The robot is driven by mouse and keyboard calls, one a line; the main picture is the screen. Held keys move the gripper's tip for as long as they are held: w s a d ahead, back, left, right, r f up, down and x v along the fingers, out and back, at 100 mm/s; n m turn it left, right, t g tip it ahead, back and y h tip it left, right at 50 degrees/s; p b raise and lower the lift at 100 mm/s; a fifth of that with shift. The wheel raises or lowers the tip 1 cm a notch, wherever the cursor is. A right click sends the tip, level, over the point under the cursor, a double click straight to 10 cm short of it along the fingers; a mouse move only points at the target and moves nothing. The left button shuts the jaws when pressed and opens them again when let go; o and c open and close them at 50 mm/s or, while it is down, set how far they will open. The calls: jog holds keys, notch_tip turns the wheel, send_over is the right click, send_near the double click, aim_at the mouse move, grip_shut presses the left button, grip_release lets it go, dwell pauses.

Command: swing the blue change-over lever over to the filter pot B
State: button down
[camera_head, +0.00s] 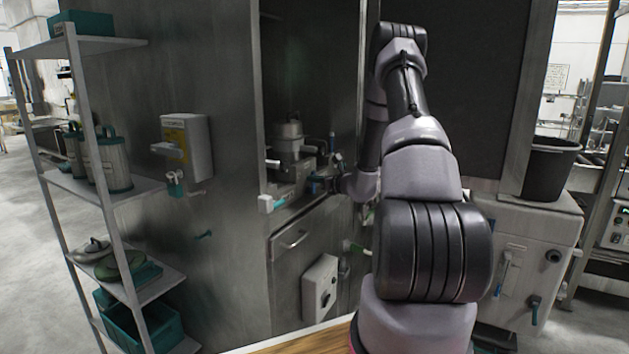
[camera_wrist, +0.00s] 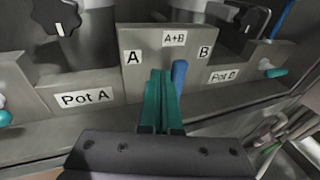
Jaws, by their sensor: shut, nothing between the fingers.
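The blue change-over lever (camera_wrist: 180,76) stands close to upright in the wrist view, in front of the grey plate (camera_wrist: 148,52) marked A, A+B and B. Its tip is below and a little right of the A+B mark and left of the B mark. My gripper (camera_wrist: 158,78) has its teal fingers together, with nothing between them, just left of the lever. I cannot tell whether they touch it. The fingers hide part of the plate. In the head view my gripper (camera_head: 320,185) is inside the cabinet opening, below the metal pot (camera_head: 288,138).
The Pot A label (camera_wrist: 84,98) is at the left and the Pot B label (camera_wrist: 223,75) at the right. Teal-tipped handles stick out at both sides. Cabinet walls border the opening.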

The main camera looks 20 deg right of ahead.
jog(key=shift+w+d+r, duration=0.1)
jog(key=shift+w+d, duration=0.75)
jog(key=shift+d, duration=0.3)
dwell(0.5)
jog(key=shift+w+d+f, duration=0.2)
jog(key=shift+w+d, duration=0.2)
jog(key=shift+d, duration=0.1)
jog(key=shift+w+d+f, duration=0.2)
jog(key=shift+w+d, duration=0.2)
jog(key=shift+d, duration=0.1)
dwell(0.8)
jog(key=shift+r, duration=0.35)
jog(key=shift+s, duration=0.15)
jog(key=v, duration=0.9)
jog(key=shift+s, duration=0.35)
jog(key=shift+d, duration=0.1)
